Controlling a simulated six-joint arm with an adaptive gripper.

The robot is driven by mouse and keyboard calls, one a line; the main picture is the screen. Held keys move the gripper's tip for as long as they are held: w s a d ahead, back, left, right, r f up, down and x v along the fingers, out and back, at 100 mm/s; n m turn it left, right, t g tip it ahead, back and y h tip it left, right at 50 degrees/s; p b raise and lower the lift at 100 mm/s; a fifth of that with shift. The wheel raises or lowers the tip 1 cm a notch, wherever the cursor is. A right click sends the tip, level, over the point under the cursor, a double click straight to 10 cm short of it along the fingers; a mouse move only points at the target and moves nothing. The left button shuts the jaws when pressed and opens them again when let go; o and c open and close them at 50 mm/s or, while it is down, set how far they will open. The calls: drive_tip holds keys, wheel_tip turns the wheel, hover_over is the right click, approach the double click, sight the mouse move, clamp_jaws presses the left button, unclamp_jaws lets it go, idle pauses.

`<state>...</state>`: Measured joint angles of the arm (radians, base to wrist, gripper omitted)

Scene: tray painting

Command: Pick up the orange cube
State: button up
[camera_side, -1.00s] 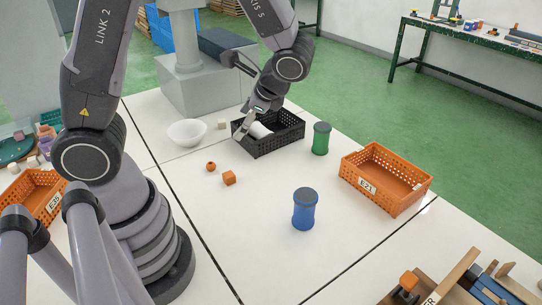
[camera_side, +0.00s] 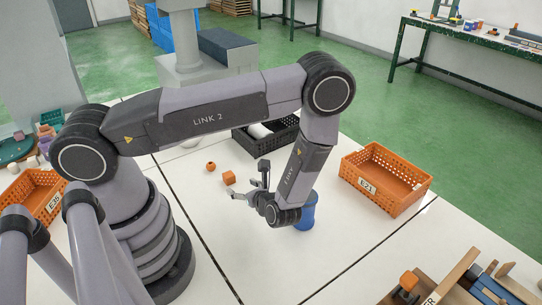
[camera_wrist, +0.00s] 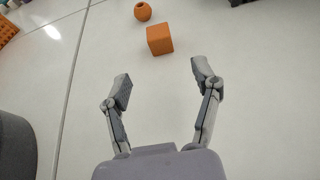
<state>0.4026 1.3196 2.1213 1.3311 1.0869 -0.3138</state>
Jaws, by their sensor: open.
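The orange cube (camera_side: 229,178) lies on the white table near its middle. In the wrist view the orange cube (camera_wrist: 159,40) is ahead of my fingertips, roughly in line with the gap between them. My gripper (camera_side: 248,187) is beside the cube, to its right in the side view, low over the table. In the wrist view my gripper (camera_wrist: 161,82) has its two fingers spread wide, with nothing between them. The cube is apart from both fingers.
A small orange ball-like piece (camera_side: 210,166) lies just beyond the cube. A blue canister (camera_side: 307,212) stands partly hidden behind my arm. A black crate (camera_side: 284,139) holds a white item. An orange crate (camera_side: 390,203) stands at the right. Bare table surrounds the cube.

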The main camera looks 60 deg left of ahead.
sight(231, 178)
drive_tip(key=x, duration=0.8)
drive_tip(key=shift+a+r, duration=0.2)
drive_tip(key=shift+a, duration=0.05)
drive_tip(key=c, duration=1)
